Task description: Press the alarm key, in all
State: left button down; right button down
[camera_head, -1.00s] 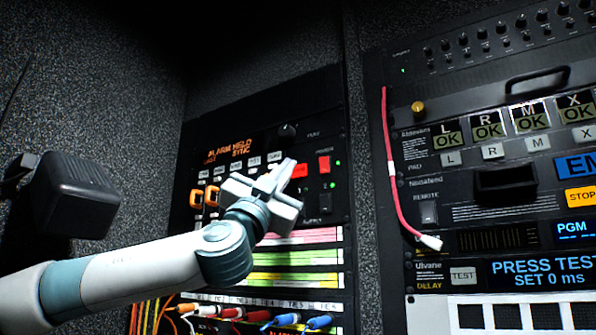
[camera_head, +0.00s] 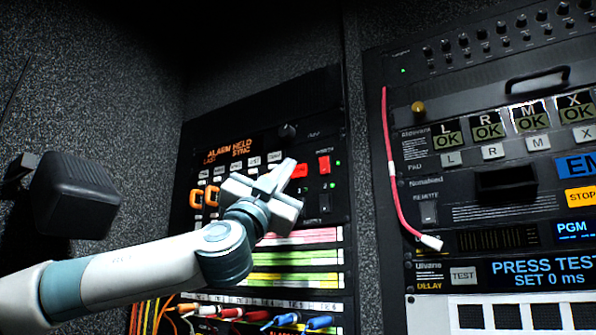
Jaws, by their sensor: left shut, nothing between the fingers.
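The alarm panel (camera_head: 222,135) is a black rack unit on the left rack. Its orange display (camera_head: 228,150) reads "ALARM HELD" and "LAST SYNC". A row of small white keys (camera_head: 254,161) lies below the display. A red key (camera_head: 301,170) shows just right of my left gripper's tip; I cannot read a label on it. My left gripper (camera_head: 287,172) is shut and empty, in front of this panel and next to the red key. Whether it touches the key cannot be told. The gripper hides part of the panel's lower keys. My right gripper is not in view.
A red rocker switch (camera_head: 324,164) sits right of the red key, and a black knob (camera_head: 288,130) above. Orange handles (camera_head: 204,197) stick out at left. A patch bay (camera_head: 300,320) with plugged cables is below. A pink cable (camera_head: 394,180) hangs on the right rack.

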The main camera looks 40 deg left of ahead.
pick_arm(q)
jog(key=shift+w+f, duration=0.1)
dwell(0.6)
jog(key=shift+w+b, duration=0.3)
jog(key=shift+b, duration=0.1)
jog(key=shift+w, duration=0.35)
dwell(0.6)
jog(key=shift+s+b, duration=0.15)
jog(key=shift+b, duration=0.2)
jog(key=shift+s+b, duration=0.45)
jog(key=shift+s, duration=0.15)
